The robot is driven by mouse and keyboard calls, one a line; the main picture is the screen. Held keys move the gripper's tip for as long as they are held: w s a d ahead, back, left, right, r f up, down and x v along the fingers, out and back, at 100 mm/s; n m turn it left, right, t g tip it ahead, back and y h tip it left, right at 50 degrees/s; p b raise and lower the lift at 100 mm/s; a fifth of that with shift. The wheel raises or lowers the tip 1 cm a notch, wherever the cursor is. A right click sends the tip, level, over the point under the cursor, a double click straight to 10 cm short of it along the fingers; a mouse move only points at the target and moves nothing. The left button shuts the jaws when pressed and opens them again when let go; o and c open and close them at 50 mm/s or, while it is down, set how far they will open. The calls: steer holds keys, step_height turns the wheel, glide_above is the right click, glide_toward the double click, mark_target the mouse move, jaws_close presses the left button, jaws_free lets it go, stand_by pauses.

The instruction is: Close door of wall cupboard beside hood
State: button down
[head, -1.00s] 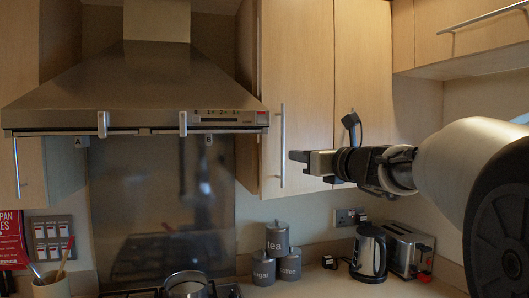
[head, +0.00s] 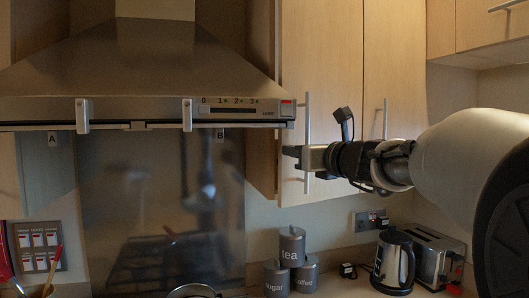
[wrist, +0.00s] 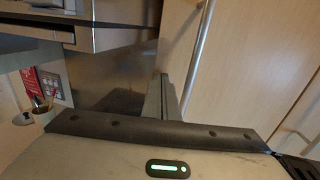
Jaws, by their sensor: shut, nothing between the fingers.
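The wall cupboard door (head: 325,85) to the right of the hood is pale wood with a vertical bar handle (head: 307,115). A dark line runs along its left edge; it looks nearly flush, and I cannot tell whether it is fully shut. My gripper (head: 290,157) is shut and empty, pointing left across the lower part of the handle in the head view. It hides part of the handle. In the wrist view, the shut fingers (wrist: 165,97) are left of the handle (wrist: 200,60), with the door (wrist: 240,70) behind; contact cannot be told.
The steel hood (head: 140,70) stands close to the left of the door. A second door (head: 395,70) with its own handle is to the right. Canisters (head: 292,246), a kettle (head: 393,262) and a toaster (head: 434,258) stand on the counter below.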

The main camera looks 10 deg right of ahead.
mark_target(279, 145)
steer(key=shift+s, duration=0.15)
steer(key=x, duration=0.6)
steer(key=shift+a+r, duration=0.15)
steer(key=shift+r, duration=0.25)
